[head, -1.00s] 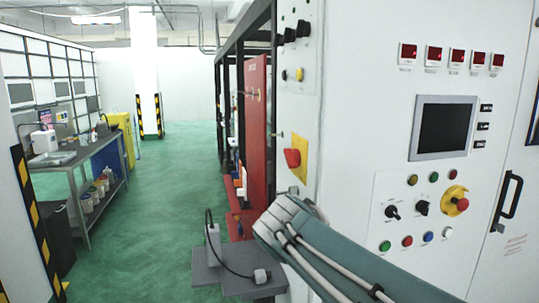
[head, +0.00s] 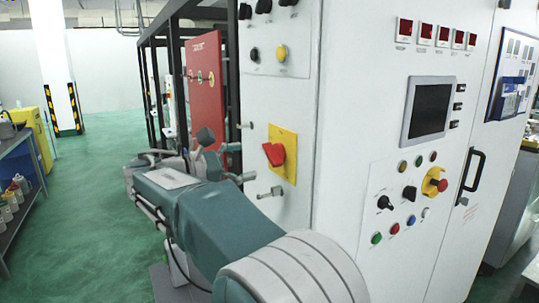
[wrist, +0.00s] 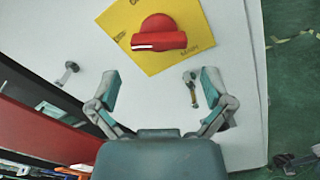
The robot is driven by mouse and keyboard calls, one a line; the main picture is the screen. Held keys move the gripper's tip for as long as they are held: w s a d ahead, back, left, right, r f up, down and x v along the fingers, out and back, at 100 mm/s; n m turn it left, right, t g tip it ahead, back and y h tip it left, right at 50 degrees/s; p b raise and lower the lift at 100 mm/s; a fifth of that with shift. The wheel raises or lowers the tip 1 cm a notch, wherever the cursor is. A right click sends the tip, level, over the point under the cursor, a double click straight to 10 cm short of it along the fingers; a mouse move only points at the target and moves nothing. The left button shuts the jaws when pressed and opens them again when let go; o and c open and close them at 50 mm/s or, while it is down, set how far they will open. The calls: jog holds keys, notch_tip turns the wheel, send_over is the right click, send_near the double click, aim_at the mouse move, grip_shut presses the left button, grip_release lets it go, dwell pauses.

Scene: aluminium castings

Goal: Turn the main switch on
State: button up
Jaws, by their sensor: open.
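The main switch is a red rotary knob (head: 274,153) on a yellow square plate (head: 286,138), mounted on the narrow end face of the white cabinet. In the wrist view the red knob (wrist: 158,30) is near the top centre on its yellow plate (wrist: 190,58). A white mark shows at the left end of its handle. My gripper (wrist: 160,85) is open and empty, with its two fingers spread wide. The knob lies beyond the fingertips, apart from them. In the head view my gripper (head: 222,158) is left of the plate, partly hidden by my arm.
Small metal latches stick out of the cabinet face, one below the plate (head: 271,192). A control panel with buttons and an emergency stop (head: 435,185) is on the front face. A red panel (head: 206,80) and black frame stand behind. The green floor at left is clear.

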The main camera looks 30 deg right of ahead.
aim_at(267, 156)
jog(key=shift+w+d, duration=0.2)
jog(key=shift+d, duration=3.2)
jog(key=shift+a, duration=0.1)
jog(key=c, duration=0.8)
